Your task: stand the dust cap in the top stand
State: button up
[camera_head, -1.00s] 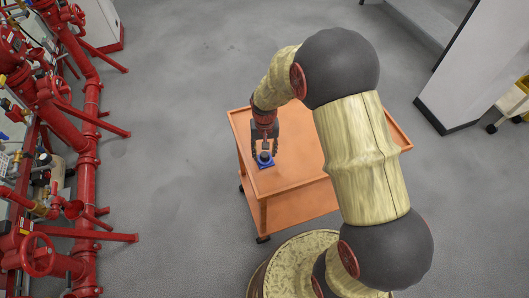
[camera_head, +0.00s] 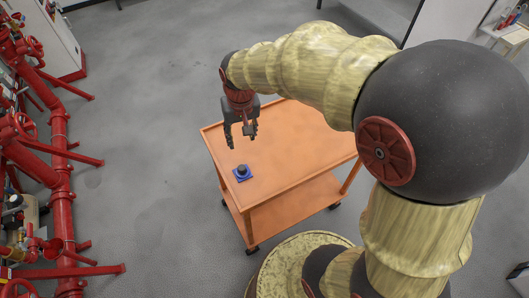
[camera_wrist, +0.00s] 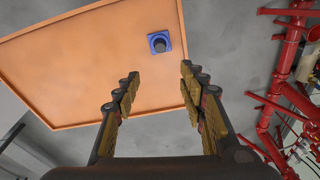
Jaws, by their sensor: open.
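The dark dust cap (camera_head: 242,169) sits in a small blue stand (camera_head: 240,177) on the top of the orange cart (camera_head: 285,184), near its left front corner. The cap also shows in the wrist view (camera_wrist: 160,45), with the blue stand (camera_wrist: 151,38) around its base. My gripper (camera_head: 241,143) is open and empty, raised above the cart and apart from the cap. In the wrist view its two fingers (camera_wrist: 158,84) are spread wide with nothing between them.
Red pipes and valves (camera_head: 62,190) stand along the left, clear of the cart. The rest of the cart top is bare. Grey floor (camera_head: 150,120) lies open between the pipes and the cart. A white table (camera_head: 508,40) stands at the far right.

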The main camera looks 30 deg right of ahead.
jog(key=s+r+n+t, duration=0.1)
jog(key=s+r+t, duration=0.1)
jog(key=s+r, duration=0.4)
jog(key=s+r+n+t, duration=0.1)
jog(key=s+r+t, duration=0.1)
jog(key=s+r, duration=0.5)
jog(key=s, duration=0.5)
jog(key=shift+r, duration=0.1)
jog(key=shift+f+b, duration=0.6)
jog(key=shift+f, duration=0.05)
